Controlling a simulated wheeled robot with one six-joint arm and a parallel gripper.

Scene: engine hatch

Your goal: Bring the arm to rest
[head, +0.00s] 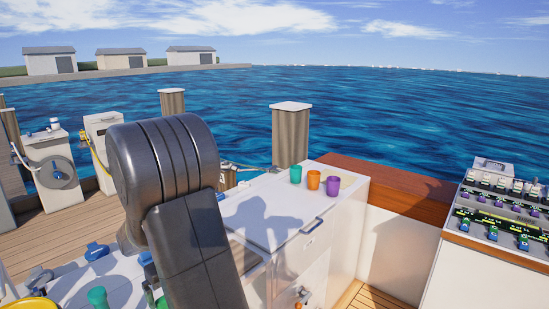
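My arm (180,200) stands large in the left middle of the head view, with dark rounded links. It rises in front of the white counter and hides part of it. The end of my arm and my gripper are not visible in this view. I cannot tell what the gripper holds.
A white cabinet (285,246) carries a green cup (295,174), an orange cup (313,180) and a purple cup (333,186). A control console (500,215) stands at the right. A wooden post (290,138) rises behind the cabinet. Wooden decking (30,238) and water lie beyond.

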